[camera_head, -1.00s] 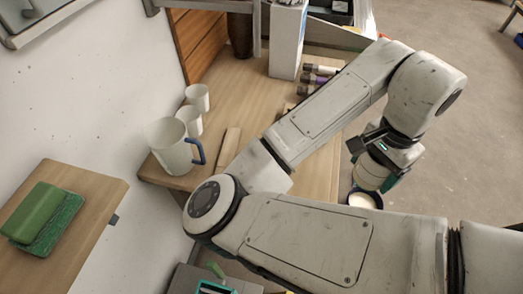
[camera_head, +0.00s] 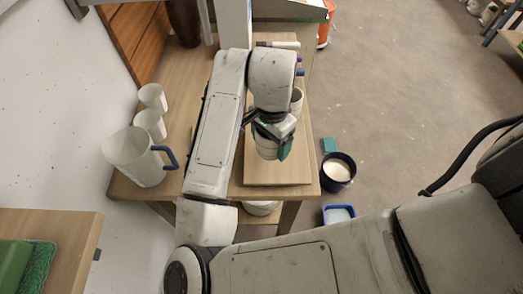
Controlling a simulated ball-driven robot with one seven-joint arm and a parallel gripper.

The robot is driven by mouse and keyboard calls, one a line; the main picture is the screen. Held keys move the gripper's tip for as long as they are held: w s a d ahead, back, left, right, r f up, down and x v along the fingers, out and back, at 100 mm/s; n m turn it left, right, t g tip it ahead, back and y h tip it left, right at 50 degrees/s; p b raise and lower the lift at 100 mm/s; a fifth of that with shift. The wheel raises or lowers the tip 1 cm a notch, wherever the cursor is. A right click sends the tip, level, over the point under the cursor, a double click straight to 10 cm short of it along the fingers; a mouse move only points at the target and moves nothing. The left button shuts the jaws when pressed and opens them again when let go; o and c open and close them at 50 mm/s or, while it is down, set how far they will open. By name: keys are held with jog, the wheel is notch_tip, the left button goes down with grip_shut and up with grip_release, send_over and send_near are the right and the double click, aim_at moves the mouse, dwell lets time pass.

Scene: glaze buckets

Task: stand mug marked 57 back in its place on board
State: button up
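My gripper (camera_head: 270,132), with teal fingers, is closed around a pale cream mug (camera_head: 266,150). The mug is held above the near part of the wooden board (camera_head: 277,181) on the bench. The fingers and wrist cover part of it, and no number can be read on it. Another mug (camera_head: 297,99), with a brownish inside, stands at the board's right side, just behind my gripper. My arm hides the board's left part. I cannot tell whether the held mug touches the board.
A white jug with a blue handle (camera_head: 137,157) and white cups (camera_head: 150,124) stand on the bench's left. A dark bucket of pale glaze (camera_head: 338,172) and a blue tub (camera_head: 338,214) are right of the bench. Marker-like tubes (camera_head: 284,45) lie beyond the board.

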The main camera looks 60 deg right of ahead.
jog(key=shift+w+a+f, duration=0.2)
jog(key=shift+w+f, duration=0.15)
jog(key=shift+f, duration=0.1)
jog(key=shift+w+a+f, duration=0.15)
jog(key=shift+w+f, duration=0.2)
jog(key=shift+f, duration=0.1)
jog(key=shift+w+a+f+p, duration=0.1)
jog(key=shift+f+p, duration=0.05)
jog(key=shift+f, duration=0.8)
jog(key=shift+w+f+p, duration=0.1)
jog(key=shift+f+p, duration=0.05)
jog(key=shift+f, duration=0.75)
jog(key=shift+f, duration=0.15)
jog(key=o, duration=1.2)
notch_tip(320, 180, up, 12)
jog(key=shift+r+b, duration=0.2)
jog(key=shift+b, duration=0.1)
